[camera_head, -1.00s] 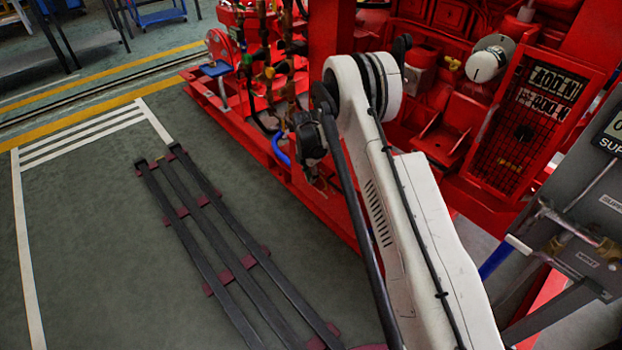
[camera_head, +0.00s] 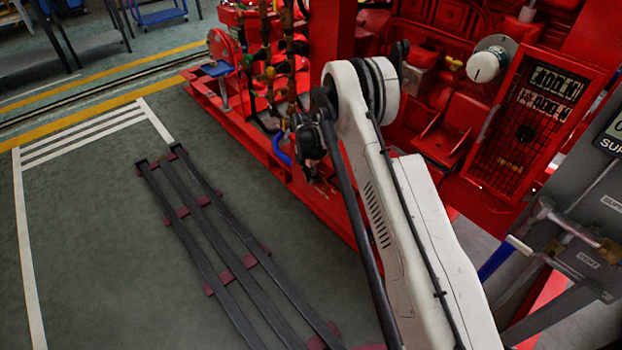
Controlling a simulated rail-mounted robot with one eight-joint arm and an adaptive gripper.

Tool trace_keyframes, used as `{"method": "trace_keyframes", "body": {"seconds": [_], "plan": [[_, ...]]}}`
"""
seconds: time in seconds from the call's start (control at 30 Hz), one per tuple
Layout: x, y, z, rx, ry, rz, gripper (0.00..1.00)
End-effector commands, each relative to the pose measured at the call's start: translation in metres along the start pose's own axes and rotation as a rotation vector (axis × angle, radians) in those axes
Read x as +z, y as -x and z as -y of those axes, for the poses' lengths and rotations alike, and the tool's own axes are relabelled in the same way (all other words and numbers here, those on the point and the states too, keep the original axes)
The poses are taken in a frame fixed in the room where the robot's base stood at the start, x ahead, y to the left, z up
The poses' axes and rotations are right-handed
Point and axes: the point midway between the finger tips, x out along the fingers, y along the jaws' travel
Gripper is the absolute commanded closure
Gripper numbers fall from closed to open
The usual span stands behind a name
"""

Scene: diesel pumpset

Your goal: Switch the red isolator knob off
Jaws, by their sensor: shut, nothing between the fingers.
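I cannot pick out a red isolator knob among the many red parts of the pumpset (camera_head: 437,145). My white arm rises from the lower right to a joint in the middle of the head view. A dark assembly at the arm's far end, left of that joint, appears to be my gripper (camera_head: 318,172). It is small and dark, its fingers look closed, and nothing shows between them. It is in front of the pumpset's red base, near a blue hose (camera_head: 281,150). Whether it touches anything cannot be told.
A white round cap (camera_head: 486,66) and a red grille (camera_head: 520,130) are on the right. A grey panel with pipes (camera_head: 580,220) stands at the right edge. Valves and pipes (camera_head: 268,75) crowd the pumpset's left end. Dark rails (camera_head: 215,225) lie on the open green floor.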

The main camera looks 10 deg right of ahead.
Motion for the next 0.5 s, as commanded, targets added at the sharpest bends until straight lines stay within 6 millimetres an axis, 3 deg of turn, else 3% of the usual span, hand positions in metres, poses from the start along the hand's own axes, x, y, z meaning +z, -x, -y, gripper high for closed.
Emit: {"method": "trace_keyframes", "body": {"seconds": [0.5], "plan": [[0.0, -0.016, -0.006, 0.0, 0.0, 0.0, 1.0]]}}
